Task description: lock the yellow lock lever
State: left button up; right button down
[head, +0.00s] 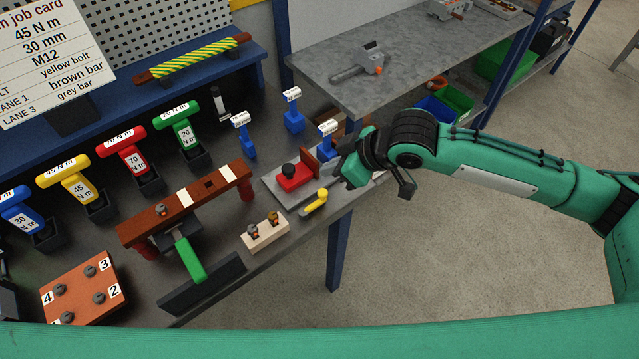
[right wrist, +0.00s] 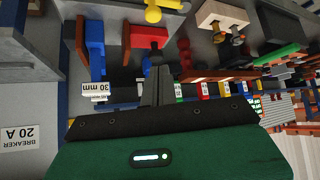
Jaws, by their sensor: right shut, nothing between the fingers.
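The yellow lock lever (head: 316,202) lies at the front right edge of the dark bench, beside a grey plate (head: 275,183) that carries a red block (head: 294,177) with a black knob. In the right wrist view the yellow lever (right wrist: 153,13) is at the top edge, partly cut off, with the red block (right wrist: 147,36) below it. My right gripper (head: 338,166) is just behind and right of the lever, apart from it. Its fingers also show in the right wrist view (right wrist: 156,85), closed together and empty. My left gripper is out of view.
A wooden block with bolts (head: 265,233) stands left of the lever. Blue tools (head: 327,138) stand behind the gripper. A brown bar (head: 187,203) on supports is further left. A grey shelf (head: 400,60) is at the back right. Open floor lies to the right.

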aim_at(320, 191)
jog(key=p+x, duration=0.2)
jog(key=x, duration=0.8)
jog(key=shift+a+p, duration=0.1)
jog(key=shift+p, duration=0.3)
jog(key=d, duration=0.1)
jog(key=s+d+p, duration=0.1)
jog(key=d, duration=0.1)
jog(key=shift+s+f, duration=0.15)
jog(key=shift+s, duration=0.1)
jog(key=shift+s+d+f, duration=0.1)
jog(key=shift+s+d, duration=0.1)
jog(key=shift+d, duration=0.15)
jog(key=shift+w+a, duration=0.1)
jog(key=shift+w+f+p, duration=0.1)
jog(key=shift+p, duration=0.2)
